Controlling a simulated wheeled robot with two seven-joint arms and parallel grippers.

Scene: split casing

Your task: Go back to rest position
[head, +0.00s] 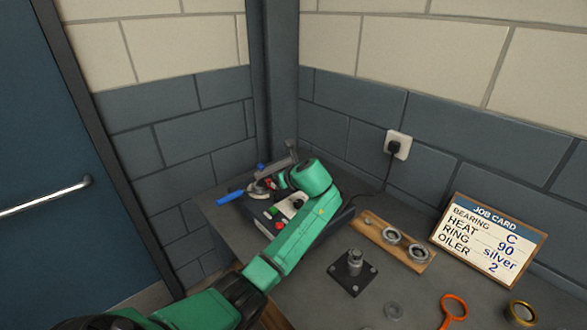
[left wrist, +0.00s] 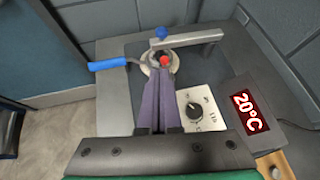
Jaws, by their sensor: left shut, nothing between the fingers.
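My left arm comes in from the lower left in the head view and bends over the bench heater (head: 291,206). My left gripper (left wrist: 160,76) is shut and empty, with its dark fingers pointing at the metal ring (left wrist: 160,62) on the heater. A red knob (left wrist: 166,61) shows just beyond the fingertips; I cannot tell whether they touch. The heater also has a blue handle (left wrist: 107,63), a metal bar (left wrist: 190,44) with a blue knob (left wrist: 161,32), a black dial (left wrist: 193,111) and a display (left wrist: 250,113) reading 20°C. My right gripper is not in view.
A job card (head: 488,238) stands at right. Walls close off the back.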

